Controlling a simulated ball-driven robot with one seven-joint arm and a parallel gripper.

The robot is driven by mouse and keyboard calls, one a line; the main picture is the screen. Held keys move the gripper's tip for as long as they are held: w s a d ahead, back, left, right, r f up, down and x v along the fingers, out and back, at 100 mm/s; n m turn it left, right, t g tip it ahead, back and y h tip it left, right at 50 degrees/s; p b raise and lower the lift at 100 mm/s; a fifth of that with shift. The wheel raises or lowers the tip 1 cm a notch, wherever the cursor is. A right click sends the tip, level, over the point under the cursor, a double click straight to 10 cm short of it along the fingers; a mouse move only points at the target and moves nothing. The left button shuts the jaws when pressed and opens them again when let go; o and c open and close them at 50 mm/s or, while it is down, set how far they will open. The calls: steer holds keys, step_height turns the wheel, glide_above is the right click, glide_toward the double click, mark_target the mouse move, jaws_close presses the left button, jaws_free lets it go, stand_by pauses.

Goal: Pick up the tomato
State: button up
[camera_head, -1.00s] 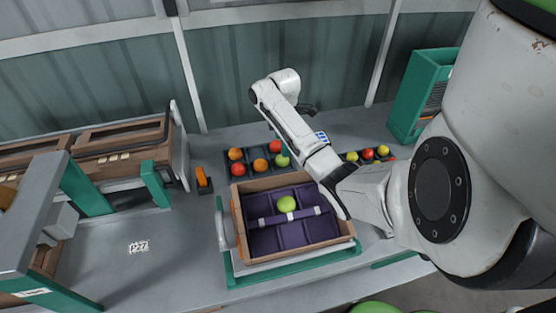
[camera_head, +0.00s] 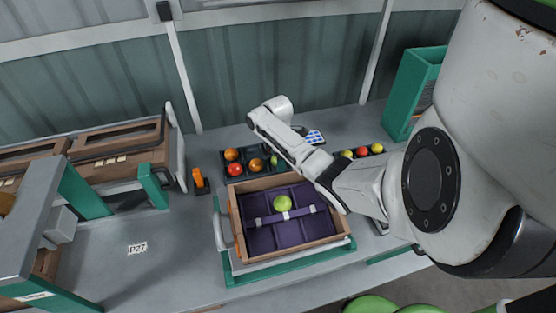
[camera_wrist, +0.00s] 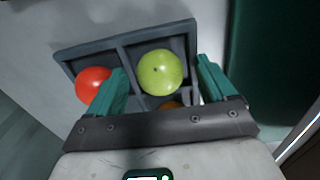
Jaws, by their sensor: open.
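In the wrist view, my gripper (camera_wrist: 162,66) is open, with its green fingers on either side of a yellow-green tomato (camera_wrist: 160,72). That tomato sits in a cell of a dark divided tray (camera_wrist: 112,46). I cannot tell whether the fingers touch it. A red tomato (camera_wrist: 93,84) lies left of the left finger, and an orange one (camera_wrist: 172,104) is mostly hidden below the green one. In the head view, the tray holds orange (camera_head: 232,154) and red (camera_head: 235,169) tomatoes; my arm hides its right side and my fingers.
A wooden crate (camera_head: 238,222) with a purple divided liner holds another green tomato (camera_head: 283,202), in front of the tray. A second row of small tomatoes (camera_head: 362,152) lies right. An orange tool (camera_head: 198,178) stands left. A green bin (camera_head: 408,90) stands at the back right.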

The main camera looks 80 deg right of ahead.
steer(key=shift+c, duration=0.3)
steer(key=c, duration=0.8)
